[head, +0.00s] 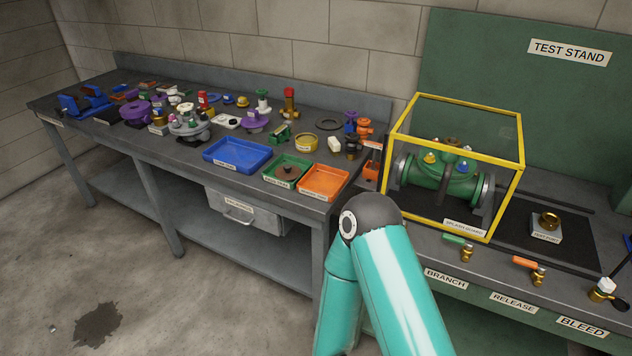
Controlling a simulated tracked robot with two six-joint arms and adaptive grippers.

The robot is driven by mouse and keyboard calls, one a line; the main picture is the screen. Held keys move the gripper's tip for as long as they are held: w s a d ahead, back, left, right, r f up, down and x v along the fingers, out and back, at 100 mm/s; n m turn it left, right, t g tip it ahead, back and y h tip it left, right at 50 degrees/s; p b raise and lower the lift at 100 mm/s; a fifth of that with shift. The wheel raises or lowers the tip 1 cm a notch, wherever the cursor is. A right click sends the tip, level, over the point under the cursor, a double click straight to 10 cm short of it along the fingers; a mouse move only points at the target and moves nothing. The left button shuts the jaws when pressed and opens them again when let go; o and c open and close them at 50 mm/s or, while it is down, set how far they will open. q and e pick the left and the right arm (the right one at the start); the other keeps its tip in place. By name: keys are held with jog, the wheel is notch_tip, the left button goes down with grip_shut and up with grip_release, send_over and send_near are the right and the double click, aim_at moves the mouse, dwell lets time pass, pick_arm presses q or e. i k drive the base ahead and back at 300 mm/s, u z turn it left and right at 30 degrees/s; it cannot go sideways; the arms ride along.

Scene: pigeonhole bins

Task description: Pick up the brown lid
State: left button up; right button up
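A brown round disc with a small raised middle, which looks like the brown lid (287,172), lies in the small green tray (270,180) near the front right of the grey workbench. The tray sits between a blue tray on its left and an orange tray on its right. Neither of my grippers is in view. A teal link of my own arm with a dark joint rises from the bottom middle, in front of the gap between workbench and test stand. Its gripper end is not visible.
The blue tray (237,154) and the orange tray (323,181) look empty. A yellow tin (306,142) and a dark ring (329,125) lie behind. Many valve parts crowd the bench's left. A yellow-framed guard (455,105) covers a green valve body (440,176) at right.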

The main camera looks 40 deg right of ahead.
aim_at(287, 172)
jog(key=z, duration=0.75)
jog(key=k, duration=0.1)
jog(key=u, duration=0.35)
jog(key=i, duration=1)
jog(key=z, duration=0.05)
